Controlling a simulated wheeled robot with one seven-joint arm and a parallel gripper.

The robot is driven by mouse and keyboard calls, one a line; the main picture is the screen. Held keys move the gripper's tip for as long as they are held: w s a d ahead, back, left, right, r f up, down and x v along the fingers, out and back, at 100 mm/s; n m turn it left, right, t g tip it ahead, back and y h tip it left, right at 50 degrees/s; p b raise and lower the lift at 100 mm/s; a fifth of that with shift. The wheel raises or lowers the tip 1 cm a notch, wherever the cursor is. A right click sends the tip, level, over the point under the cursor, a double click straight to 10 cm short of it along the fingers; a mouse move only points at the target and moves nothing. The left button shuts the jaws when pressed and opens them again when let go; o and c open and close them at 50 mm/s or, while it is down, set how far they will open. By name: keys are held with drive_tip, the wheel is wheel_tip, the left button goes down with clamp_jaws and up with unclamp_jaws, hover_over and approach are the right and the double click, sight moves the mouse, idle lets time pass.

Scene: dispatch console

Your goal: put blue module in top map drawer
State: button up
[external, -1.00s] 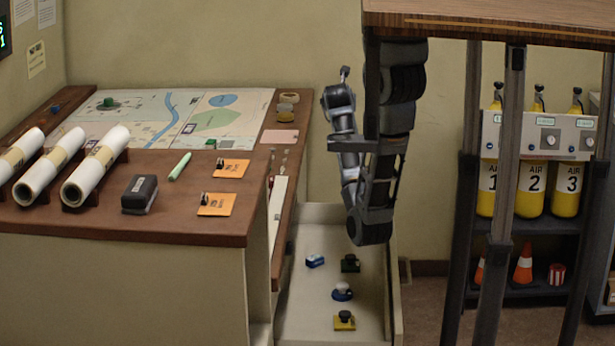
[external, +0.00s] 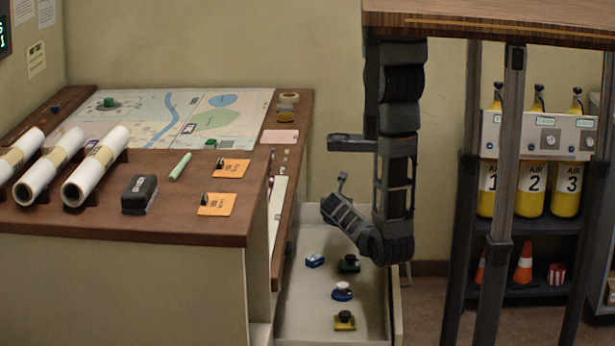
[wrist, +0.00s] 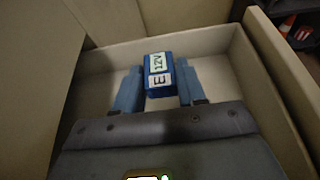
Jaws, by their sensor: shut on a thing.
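In the wrist view my gripper (wrist: 159,86) is shut on the blue module (wrist: 158,66), a block with white labels reading "12V" and "E". One finger is on each side of it. The block appears over or inside a pale open drawer (wrist: 105,60); its height above the floor is unclear. In the external view the open drawer (external: 290,322) stands out at the console's right side. My fingertips are hidden in that view.
The console top (external: 150,215) carries rolled charts (external: 95,165) and a map (external: 190,110). Yellow air cylinders (external: 533,188) stand at right.

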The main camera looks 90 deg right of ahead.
sight(337, 244)
wheel_tip(337, 244, down, 10)
drive_tip(key=b, duration=0.4)
drive_tip(key=shift+f+b, duration=0.25)
drive_tip(key=shift+b, duration=0.15)
drive_tip(key=shift+f, duration=0.15)
drive_tip(key=o, duration=1.1)
drive_tip(key=shift+a+r, duration=0.1)
drive_tip(key=shift+r, duration=0.15)
drive_tip(key=p+v, duration=0.1)
drive_tip(key=v, duration=1)
drive_tip(key=shift+a+r, duration=0.15)
drive_tip(key=shift+a, duration=0.2)
